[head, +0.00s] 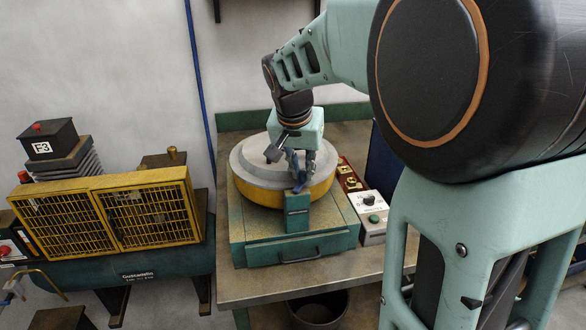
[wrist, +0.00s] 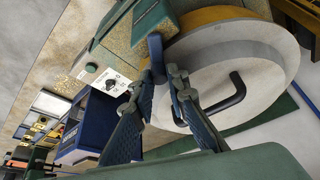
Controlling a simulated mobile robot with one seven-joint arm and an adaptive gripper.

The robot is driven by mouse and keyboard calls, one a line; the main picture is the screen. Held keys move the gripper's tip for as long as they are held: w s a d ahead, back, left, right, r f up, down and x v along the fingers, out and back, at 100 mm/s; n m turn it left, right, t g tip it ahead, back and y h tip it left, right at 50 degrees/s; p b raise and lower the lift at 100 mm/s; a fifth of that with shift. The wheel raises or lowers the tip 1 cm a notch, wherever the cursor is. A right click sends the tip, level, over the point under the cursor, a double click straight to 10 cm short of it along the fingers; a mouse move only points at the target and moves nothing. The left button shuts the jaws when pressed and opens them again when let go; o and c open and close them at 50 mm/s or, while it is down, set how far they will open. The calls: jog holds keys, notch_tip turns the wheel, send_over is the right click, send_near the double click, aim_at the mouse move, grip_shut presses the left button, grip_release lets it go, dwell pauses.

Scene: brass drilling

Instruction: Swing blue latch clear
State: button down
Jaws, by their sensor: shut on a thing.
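The blue latch (head: 299,186) stands at the front rim of a round drum, above a green post (head: 298,212). The drum has a yellow side (head: 262,192) and a grey lid (head: 250,160) with a bent black handle (wrist: 222,98). My fingers partly hide where the latch meets the lid.
The drum sits on a green base (head: 262,250) on a metal bench (head: 385,262). A control box (head: 372,217) with a dial and green button stands right of it. A yellow-caged machine (head: 105,215) is at the left. A bin (head: 318,308) stands below the bench.

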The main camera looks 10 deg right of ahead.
jog(key=m, duration=0.2)
jog(key=m+h+b, duration=0.1)
jog(key=s+m+g+b, duration=0.1)
jog(key=m, duration=0.1)
jog(key=shift+d+m+h, duration=0.3)
jog(key=shift+d+h, duration=0.1)
jog(key=m+g, duration=0.1)
jog(key=m, duration=0.1)
jog(key=s+m+g, duration=0.1)
jog(key=m, duration=0.2)
jog(key=shift+s+d+h, duration=0.15)
jog(key=shift+h, duration=0.25)
jog(key=c, duration=1.9)
grip_release()
jog(key=v, duration=1.2)
